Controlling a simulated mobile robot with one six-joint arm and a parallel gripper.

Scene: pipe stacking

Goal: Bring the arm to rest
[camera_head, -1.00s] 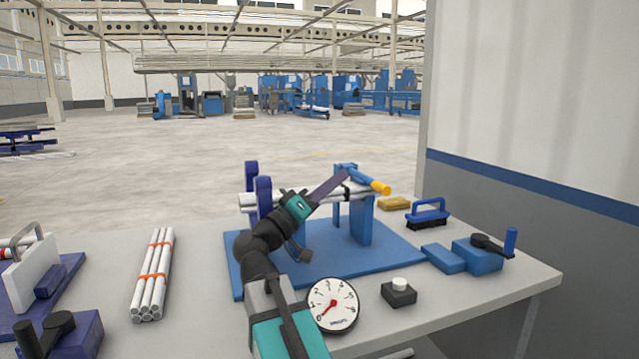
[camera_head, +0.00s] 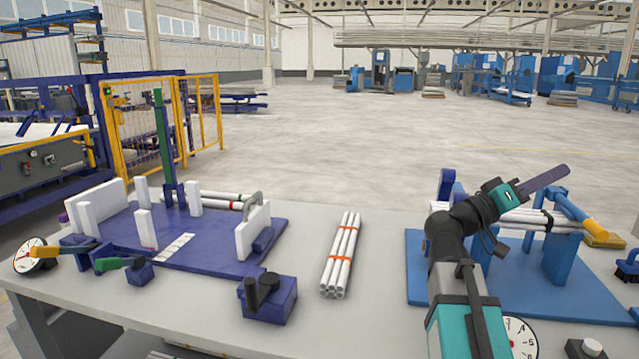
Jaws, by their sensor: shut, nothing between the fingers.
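My gripper (camera_head: 545,183) is at the right of the head view, at the end of my teal and dark grey arm. Its fingers are shut and empty, pointing up and to the right. It is raised over the blue fixture (camera_head: 425,268) on the right of the table. White pipes (camera_head: 512,217) lie across that fixture behind my wrist, partly hidden by it. I cannot tell how far the gripper is from them.
A bundle of white pipes with orange bands (camera_head: 341,255) lies mid-table. A purple fixture (camera_head: 222,253) with white upright plates stands left. A dial gauge (camera_head: 518,338) is partly behind my arm. The floor behind the table is clear.

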